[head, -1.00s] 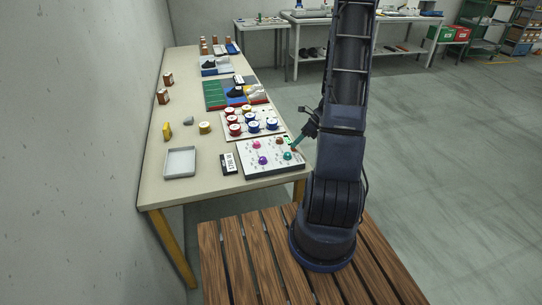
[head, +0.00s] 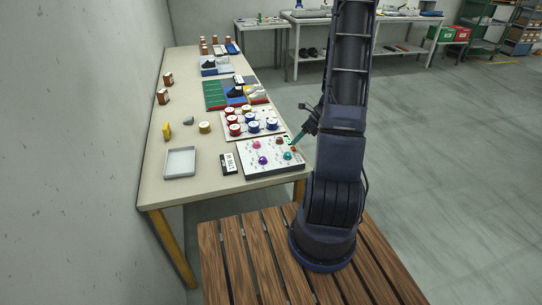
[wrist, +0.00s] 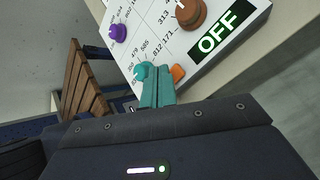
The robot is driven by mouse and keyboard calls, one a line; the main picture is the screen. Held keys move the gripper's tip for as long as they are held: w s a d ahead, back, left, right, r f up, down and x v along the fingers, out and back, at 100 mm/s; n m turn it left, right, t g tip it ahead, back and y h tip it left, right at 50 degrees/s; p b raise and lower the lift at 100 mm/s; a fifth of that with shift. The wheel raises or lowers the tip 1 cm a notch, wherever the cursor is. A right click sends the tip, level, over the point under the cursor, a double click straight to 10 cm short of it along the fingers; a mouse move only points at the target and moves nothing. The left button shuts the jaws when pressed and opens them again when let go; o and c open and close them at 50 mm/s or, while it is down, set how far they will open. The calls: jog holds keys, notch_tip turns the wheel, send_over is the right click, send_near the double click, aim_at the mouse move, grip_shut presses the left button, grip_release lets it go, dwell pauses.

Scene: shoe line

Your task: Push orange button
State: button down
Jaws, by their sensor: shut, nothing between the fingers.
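The orange button (wrist: 179,73) is a small block on the white control panel (wrist: 150,38), beside the green OFF sign (wrist: 222,38). In the head view the button (head: 294,149) is a tiny orange spot at the panel's right side. My gripper (wrist: 157,80) has teal fingers, shut and empty. In the wrist view the fingertips are just left of the button, between it and the teal knob (wrist: 144,71). In the head view my gripper (head: 293,143) is over the panel's right edge; whether it touches the panel is unclear.
The panel also carries a brown knob (wrist: 190,14), a purple knob (wrist: 118,32) and a pink knob (head: 256,145). A rack of red, blue and yellow pots (head: 250,122) stands behind it. A black-and-white label block (head: 229,164) and grey tray (head: 180,162) lie left.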

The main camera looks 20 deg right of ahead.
jog(key=shift+r, duration=2.75)
jog(key=s+a+r+n+t+h, duration=0.2)
jog(key=s+r+n+h, duration=0.1)
jog(key=s+r+n, duration=0.3)
jog(key=s+a+r+n+t+h, duration=0.1)
jog(key=s+a+r+n+h, duration=0.2)
jog(key=s+r+n, duration=0.4)
jog(key=s+a+r+n+t+h, duration=0.2)
jog(key=s+r+n, duration=0.4)
jog(key=r+n, duration=0.6)
jog(key=shift+s+a+r+n+t+h, duration=0.2)
jog(key=shift+a+r+n+t+h, duration=0.15)
jog(key=shift+r+h, duration=0.4)
jog(key=c, duration=2.2)
grip_release()
jog(key=shift+r, duration=0.15)
